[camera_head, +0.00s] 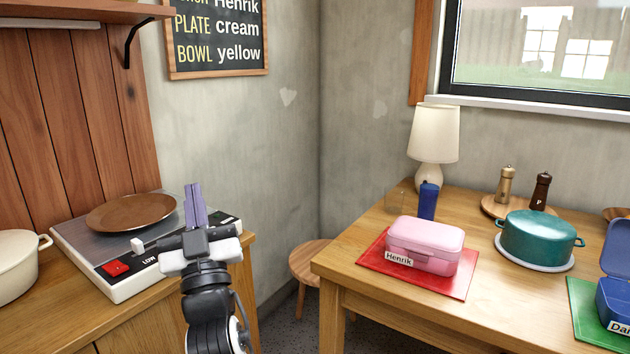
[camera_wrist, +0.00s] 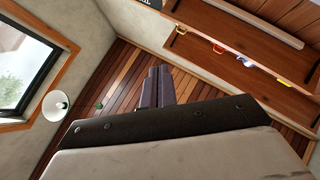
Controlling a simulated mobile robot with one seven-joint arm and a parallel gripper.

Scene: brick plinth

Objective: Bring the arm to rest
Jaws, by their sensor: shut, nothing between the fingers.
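My gripper (camera_head: 195,206) is at the end of my raised arm in the head view, in front of the left counter and the hob. Its two purple-grey fingers point up and are together, with nothing between them. In the wrist view my gripper (camera_wrist: 158,72) also shows shut and empty, against wooden boards. My arm reaches up from the bottom of the head view, and its fingers overlap the right part of the hob in the picture.
A hob (camera_head: 80,245) with a brown plate (camera_head: 130,212) stands left, beside a cream pot (camera_head: 15,262). On the right table (camera_head: 375,305) are a pink lunch box (camera_head: 425,240) on a red mat (camera_head: 375,262), a teal pot (camera_head: 538,238) and a lamp (camera_head: 434,135). A stool (camera_head: 305,262) stands between.

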